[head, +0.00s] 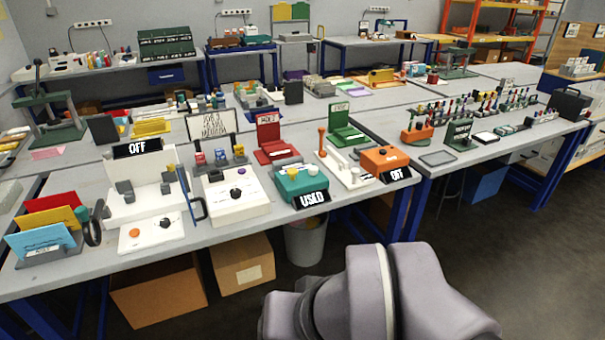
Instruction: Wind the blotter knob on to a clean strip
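A teal box (302,186) stands near the front edge of the near bench, right of centre. A black sign (311,199) on its front seems to read "USED" in white letters. The strip itself is too small to make out. Left of it is a white box with a black dial (237,195). My arm's pale links fill the bottom middle of the head view, in front of the bench; my gripper is not in view.
An orange box (384,157) with an "OFF" sign (396,174) stands to the right, a red stand (272,138) behind. A white machine with an orange button (135,233) is at left. A bin (306,240) and cartons (242,265) sit below the bench.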

